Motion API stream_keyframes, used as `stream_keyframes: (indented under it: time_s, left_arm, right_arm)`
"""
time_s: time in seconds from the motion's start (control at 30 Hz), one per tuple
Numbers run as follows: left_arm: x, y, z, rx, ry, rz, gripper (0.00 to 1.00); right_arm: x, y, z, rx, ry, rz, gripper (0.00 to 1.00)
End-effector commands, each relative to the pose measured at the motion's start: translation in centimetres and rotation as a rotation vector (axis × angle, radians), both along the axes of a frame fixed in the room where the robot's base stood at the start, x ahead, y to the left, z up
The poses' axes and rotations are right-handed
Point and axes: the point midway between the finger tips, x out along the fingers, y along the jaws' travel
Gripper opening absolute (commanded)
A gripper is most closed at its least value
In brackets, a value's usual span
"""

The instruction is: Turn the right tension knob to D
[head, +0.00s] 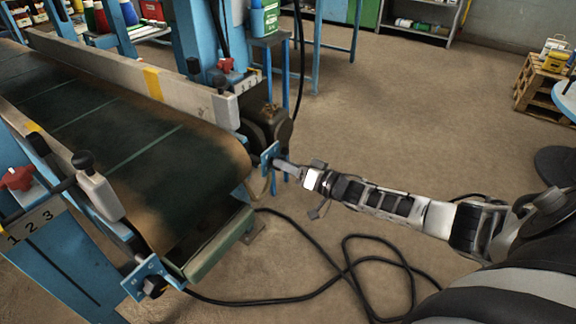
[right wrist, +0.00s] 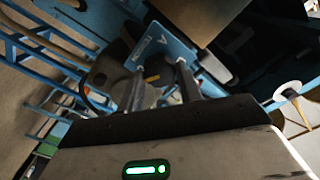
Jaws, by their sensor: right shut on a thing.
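My right gripper (head: 277,163) reaches in from the right to the blue lettered plate (head: 269,155) at the conveyor's near right corner. In the right wrist view, the fingers of my right gripper (right wrist: 160,92) are shut on the right tension knob (right wrist: 152,82), in front of the blue plate (right wrist: 165,42). The fingers hide most of the knob in the head view. The plate's letters are too small and slanted to read, so I cannot tell where the knob points. My left gripper is not in view.
The conveyor belt (head: 110,135) fills the left side. A second blue plate with a dark knob (head: 152,285) is at its near left corner. A black cable (head: 345,262) loops on the floor below my right arm. Open floor (head: 400,110) lies beyond.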

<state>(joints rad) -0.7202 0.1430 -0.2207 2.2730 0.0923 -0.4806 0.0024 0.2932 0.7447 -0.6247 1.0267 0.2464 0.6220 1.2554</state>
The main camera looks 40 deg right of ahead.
Motion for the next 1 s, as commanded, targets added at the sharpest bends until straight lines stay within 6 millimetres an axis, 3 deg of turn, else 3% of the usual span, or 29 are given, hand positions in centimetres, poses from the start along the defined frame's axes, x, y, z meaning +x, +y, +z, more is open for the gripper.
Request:
stream_keyframes:
  time_s: [0.27,0.3,0.37,0.73,0.87,1.0]
  left_arm:
    - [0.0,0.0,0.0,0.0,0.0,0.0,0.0]
    - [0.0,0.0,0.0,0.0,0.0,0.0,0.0]
    - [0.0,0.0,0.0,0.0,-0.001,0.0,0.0]
    - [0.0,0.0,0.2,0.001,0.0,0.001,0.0]
    - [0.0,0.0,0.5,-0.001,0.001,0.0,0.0]
    - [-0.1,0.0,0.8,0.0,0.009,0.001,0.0]
  right_arm:
    - [0.0,0.0,0.1,0.003,0.0,-0.001,0.12]
    - [0.0,0.0,0.0,0.003,0.0,-0.001,0.41]
    - [0.0,0.0,0.0,0.003,0.0,-0.001,0.57]
    - [-0.4,-0.2,0.0,0.0,0.002,0.0,0.57]
    - [-2.1,-0.9,0.0,0.001,0.003,0.0,0.57]
    - [-5.1,-2.1,0.1,-0.001,0.006,0.001,0.57]
